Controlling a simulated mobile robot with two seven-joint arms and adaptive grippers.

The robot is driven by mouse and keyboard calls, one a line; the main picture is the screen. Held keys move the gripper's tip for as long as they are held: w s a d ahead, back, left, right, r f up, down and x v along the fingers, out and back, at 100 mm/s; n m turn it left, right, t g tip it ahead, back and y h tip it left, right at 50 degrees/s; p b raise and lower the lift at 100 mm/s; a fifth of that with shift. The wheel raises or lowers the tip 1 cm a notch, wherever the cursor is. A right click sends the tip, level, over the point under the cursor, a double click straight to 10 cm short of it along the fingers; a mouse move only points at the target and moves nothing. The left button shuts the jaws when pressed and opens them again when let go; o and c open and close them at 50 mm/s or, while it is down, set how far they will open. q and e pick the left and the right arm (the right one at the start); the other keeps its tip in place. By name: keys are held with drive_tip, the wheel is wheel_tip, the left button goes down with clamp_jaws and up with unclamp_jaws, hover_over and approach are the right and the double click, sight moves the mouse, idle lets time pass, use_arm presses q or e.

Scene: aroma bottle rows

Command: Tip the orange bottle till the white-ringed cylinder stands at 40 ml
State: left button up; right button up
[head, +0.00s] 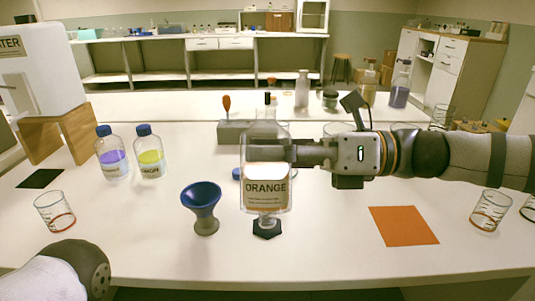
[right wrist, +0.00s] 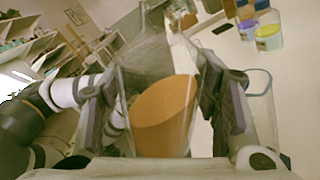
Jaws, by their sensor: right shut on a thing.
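The orange bottle (head: 265,187), clear glass with an ORANGE label, is in my right gripper (head: 287,151), which is shut on it. In the head view its label reads level, with no clear sideways tilt. In the right wrist view the orange liquid (right wrist: 163,115) shows inside the glass with a slanted surface, between the fingers. A dark hexagonal foot (head: 267,229) with a bit of clear glass above it shows just below the bottle, probably the cylinder's. The bottle hides the rest, so its ring and level cannot be read. My left gripper is out of view.
A blue funnel (head: 201,203) stands close left of the bottle. Purple (head: 113,156) and yellow (head: 149,154) bottles stand farther left. Beakers stand at left (head: 55,211) and right (head: 490,210). An orange mat (head: 403,225) lies empty at right. A grey block (head: 232,132) is behind.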

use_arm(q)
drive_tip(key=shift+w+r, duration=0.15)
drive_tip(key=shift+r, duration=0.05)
use_arm(e)
drive_tip(key=shift+w+r+m, duration=0.35)
drive_tip(key=shift+r+m, duration=0.25)
drive_tip(key=shift+r, duration=0.25)
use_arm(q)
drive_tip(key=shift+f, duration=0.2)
use_arm(e)
drive_tip(key=shift+f+m, duration=0.25)
drive_tip(key=shift+m, duration=0.15)
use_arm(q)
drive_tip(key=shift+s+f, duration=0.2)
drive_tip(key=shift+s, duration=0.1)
use_arm(e)
drive_tip(key=shift+f+m, duration=0.2)
drive_tip(key=shift+m, duration=0.3)
drive_tip(key=shift+s+r+m, duration=0.15)
drive_tip(key=shift+r+m, duration=0.1)
drive_tip(key=shift+m, duration=0.05)
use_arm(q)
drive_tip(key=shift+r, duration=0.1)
use_arm(e)
drive_tip(key=shift+s+r+m, duration=0.15)
drive_tip(key=shift+r+m, duration=0.1)
drive_tip(key=shift+m, duration=0.25)
